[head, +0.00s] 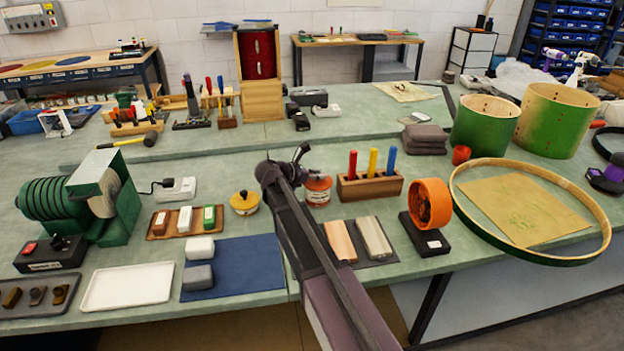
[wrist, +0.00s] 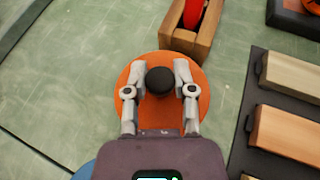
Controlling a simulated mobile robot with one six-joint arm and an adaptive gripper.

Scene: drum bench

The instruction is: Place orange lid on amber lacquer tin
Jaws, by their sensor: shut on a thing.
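The orange lid (wrist: 135,75), a flat disc with a black knob (wrist: 160,80), shows below my gripper (wrist: 158,66) in the wrist view. The two fingers are shut on the knob from either side. In the head view the orange lid (head: 319,182) is just right of my arm, over a small tin (head: 317,198) with a pale label. My arm partly hides this tin, and I cannot tell whether the lid rests fully on it. A yellow tin (head: 244,206) with a dark knob on top stands left of my arm.
A wooden holder (head: 370,187) with red, yellow and blue handles stands close to the lid's right. Wooden blocks (head: 340,241) lie on a dark mat in front. An orange roll on a stand (head: 429,204) is further right. A blue mat (head: 250,262) lies front left.

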